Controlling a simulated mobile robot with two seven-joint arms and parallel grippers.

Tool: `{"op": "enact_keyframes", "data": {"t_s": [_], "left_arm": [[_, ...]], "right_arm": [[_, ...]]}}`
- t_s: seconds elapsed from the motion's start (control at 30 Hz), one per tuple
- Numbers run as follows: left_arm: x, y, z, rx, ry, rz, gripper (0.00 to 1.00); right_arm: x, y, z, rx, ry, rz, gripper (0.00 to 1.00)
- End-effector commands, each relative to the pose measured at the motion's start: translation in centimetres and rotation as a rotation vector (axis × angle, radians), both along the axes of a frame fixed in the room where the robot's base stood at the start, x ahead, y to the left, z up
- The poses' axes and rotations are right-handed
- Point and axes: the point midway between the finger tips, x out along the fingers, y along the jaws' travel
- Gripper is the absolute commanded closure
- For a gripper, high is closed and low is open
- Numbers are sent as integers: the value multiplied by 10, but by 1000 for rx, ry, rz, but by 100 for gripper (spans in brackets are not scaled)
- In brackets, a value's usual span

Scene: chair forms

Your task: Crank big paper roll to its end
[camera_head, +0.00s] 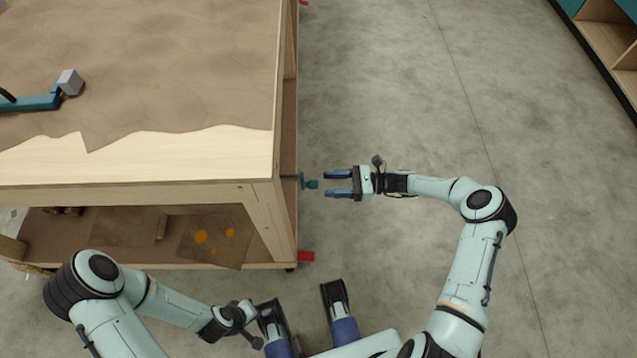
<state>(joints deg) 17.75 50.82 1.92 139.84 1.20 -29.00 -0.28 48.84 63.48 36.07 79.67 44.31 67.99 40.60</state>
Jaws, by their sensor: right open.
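A wooden workbench (150,172) has brown paper (170,60) with a torn front edge spread over its top. A small teal crank handle (311,184) sticks out from the bench's right side. The paper roll itself is not visible. My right gripper (338,183) is open and empty just right of the crank handle. Its blue fingers point left at the handle, with a small gap between. My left gripper (246,311) is low in the picture, in front of the bench and away from the crank. Its fingers are not clear.
A teal tool with a grey block (70,82) lies on the bench top at the left. The lower shelf (130,250) holds brown sheets with orange spots. Grey floor (400,90) is clear to the right. A shelf unit (605,45) stands at top right.

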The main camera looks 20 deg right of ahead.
Motion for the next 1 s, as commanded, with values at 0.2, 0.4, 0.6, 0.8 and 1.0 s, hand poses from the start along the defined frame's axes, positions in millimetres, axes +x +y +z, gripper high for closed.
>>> {"op": "enact_keyframes", "data": {"t_s": [0.2, 0.4, 0.6, 0.8, 1.0], "left_arm": [[2, 1, -2, 2, -6, 3, 100], [3, 2, -2, 4, -9, 4, 100], [4, 2, -2, 5, -9, 4, 100], [4, 2, -2, 4, -10, 4, 100], [4, 2, -2, 4, -10, 4, 100]], "right_arm": [[9, 32, 0, 1, 0, 2, 46], [12, 43, 0, 0, 1, 0, 46], [12, 43, 0, 0, 0, 0, 46], [12, 43, 0, -1, 0, 0, 95], [12, 43, 0, -2, -4, 0, 100]]}}
